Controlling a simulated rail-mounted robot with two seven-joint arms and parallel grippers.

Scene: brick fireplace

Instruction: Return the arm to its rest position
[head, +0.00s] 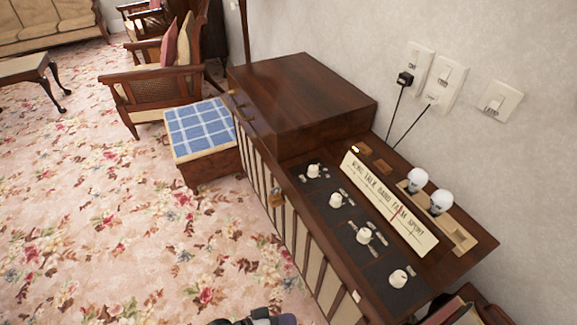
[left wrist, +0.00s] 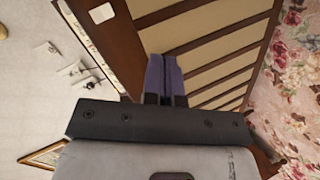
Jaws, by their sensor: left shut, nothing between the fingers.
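My left gripper (head: 286,319) shows only in part at the bottom edge of the head view, low over the carpet in front of the wooden radio cabinet (head: 308,85). In the left wrist view the purple fingers of the left gripper (left wrist: 164,62) are pressed together and hold nothing. Beyond them is the cabinet's slatted front (left wrist: 205,50); I cannot tell how far off it is. Most of the left arm is hidden. My right gripper is in neither view.
The cabinet's top carries white knobs, a lettered dial panel (head: 390,204) and two white bulbs. Wall sockets (head: 438,83) with cords are behind it. A stool with a blue checked seat (head: 198,127) and a wooden armchair (head: 165,80) stand beyond. The floral carpet (head: 90,220) at left is clear.

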